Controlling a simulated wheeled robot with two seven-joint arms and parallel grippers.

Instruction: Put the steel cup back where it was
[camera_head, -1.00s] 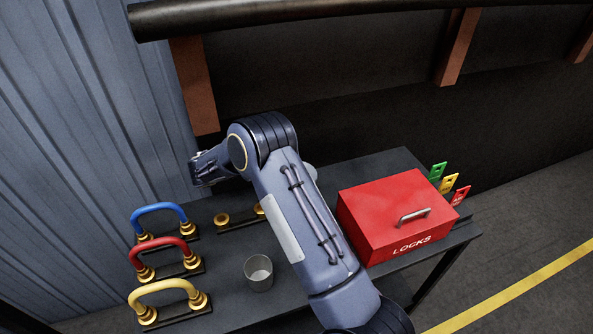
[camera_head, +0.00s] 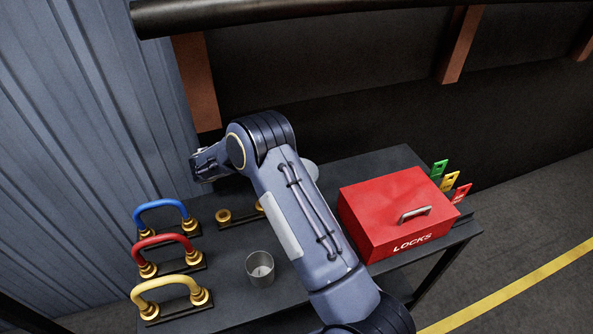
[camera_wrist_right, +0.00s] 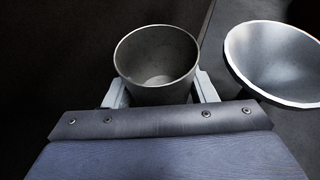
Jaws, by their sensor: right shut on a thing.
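A steel cup (camera_wrist_right: 157,62), grey, round and open-topped, is between the two fingers of my right gripper (camera_wrist_right: 160,91) in the right wrist view. The gripper is shut on it; the cup's mouth faces the camera. In the head view my right arm reaches up and bends to the left over the table, and I cannot make out the gripper's fingers or the held cup there. Another grey metal cup (camera_head: 261,270) stands upright on the table (camera_head: 227,290), left of my arm, with no finger at it. My left gripper is not in view.
A metal bowl (camera_wrist_right: 275,65) lies right of the held cup. Blue (camera_head: 160,208), red (camera_head: 165,240) and yellow (camera_head: 165,284) handles stand at the table's left. A red LOCKS box (camera_head: 398,218) and coloured tags (camera_head: 449,182) are at the right. A dark rail (camera_head: 330,12) runs above.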

